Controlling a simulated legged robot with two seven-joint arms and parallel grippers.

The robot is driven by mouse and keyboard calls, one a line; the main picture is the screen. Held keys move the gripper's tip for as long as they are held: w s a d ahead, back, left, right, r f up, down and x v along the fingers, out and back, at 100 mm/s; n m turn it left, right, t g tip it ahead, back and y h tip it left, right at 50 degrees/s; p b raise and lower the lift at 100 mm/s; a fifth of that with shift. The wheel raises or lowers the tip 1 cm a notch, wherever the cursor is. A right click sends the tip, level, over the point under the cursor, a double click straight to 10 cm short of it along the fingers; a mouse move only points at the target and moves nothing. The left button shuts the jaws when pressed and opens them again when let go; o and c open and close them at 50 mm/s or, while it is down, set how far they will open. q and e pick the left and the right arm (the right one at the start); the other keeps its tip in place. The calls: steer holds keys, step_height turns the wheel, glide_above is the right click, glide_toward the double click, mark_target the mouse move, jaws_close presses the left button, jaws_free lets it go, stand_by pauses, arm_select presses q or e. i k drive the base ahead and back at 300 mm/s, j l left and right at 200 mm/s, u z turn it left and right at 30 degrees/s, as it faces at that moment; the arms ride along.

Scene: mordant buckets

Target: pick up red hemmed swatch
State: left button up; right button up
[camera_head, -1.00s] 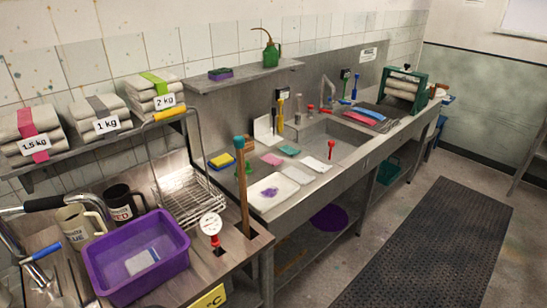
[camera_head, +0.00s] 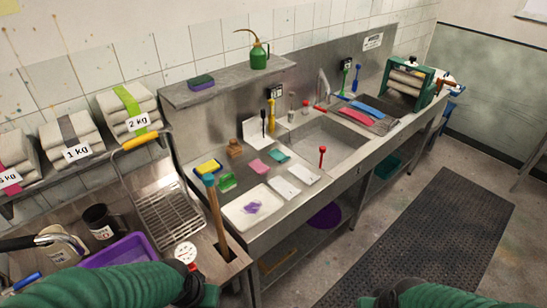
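A pinkish-red swatch (camera_head: 261,168) lies flat on the steel counter left of the sink, beside a teal swatch (camera_head: 280,155). White swatches (camera_head: 284,187) lie just in front of these. A larger red sheet (camera_head: 356,116) lies beside a blue sheet (camera_head: 368,107) on the far side of the sink. Hems are too small to make out, so I cannot tell which red piece is hemmed. My green-sleeved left arm crosses the bottom left, and part of my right arm shows at the bottom right. Neither gripper's fingers show, and both arms are well short of the swatches.
A white tray (camera_head: 235,213) with a purple stain sits at the counter's near end. A wooden stick (camera_head: 214,210) stands upright before it.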

mark_target(258, 166)
steer(key=i+l+z, duration=0.1)
steer(key=i+l, duration=0.95)
steer(key=i+j, duration=0.15)
steer(key=i, duration=0.3)
steer(key=i+j, duration=0.1)
steer(key=i, duration=0.4)
steer(key=z, duration=0.05)
